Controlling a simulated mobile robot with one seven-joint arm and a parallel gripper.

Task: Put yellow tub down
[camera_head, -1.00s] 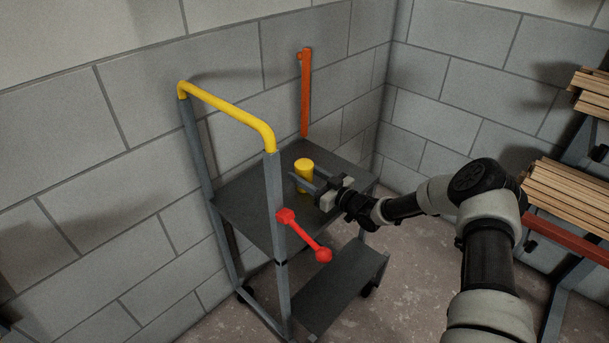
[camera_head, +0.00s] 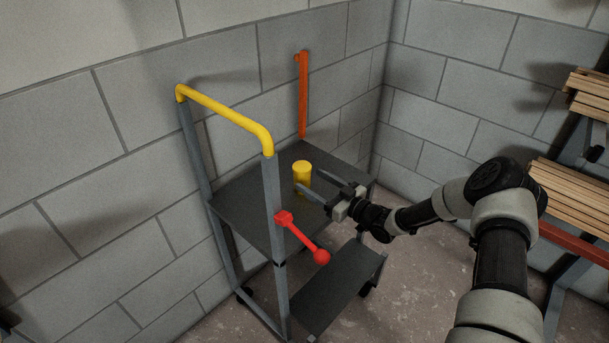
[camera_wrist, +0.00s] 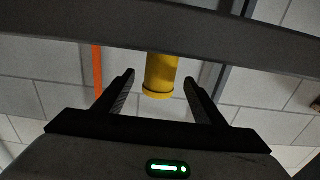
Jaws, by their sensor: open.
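The yellow tub (camera_head: 303,174) stands upright on the upper deck of a grey trolley (camera_head: 242,205). My gripper (camera_head: 311,185) is open beside the tub, on its right and near side, with its fingers pointing toward it. In the wrist view the tub (camera_wrist: 161,76) shows beyond and between the two open fingertips (camera_wrist: 159,80), with nothing gripped. Whether a fingertip still touches the tub is hard to tell.
The trolley has a yellow handle (camera_head: 225,118), a red lever (camera_head: 303,238) and a lower deck (camera_head: 340,288). An orange bar (camera_head: 303,95) stands by the block wall behind. Wooden battens (camera_head: 572,200) lie on a rack at right. The upper deck is otherwise clear.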

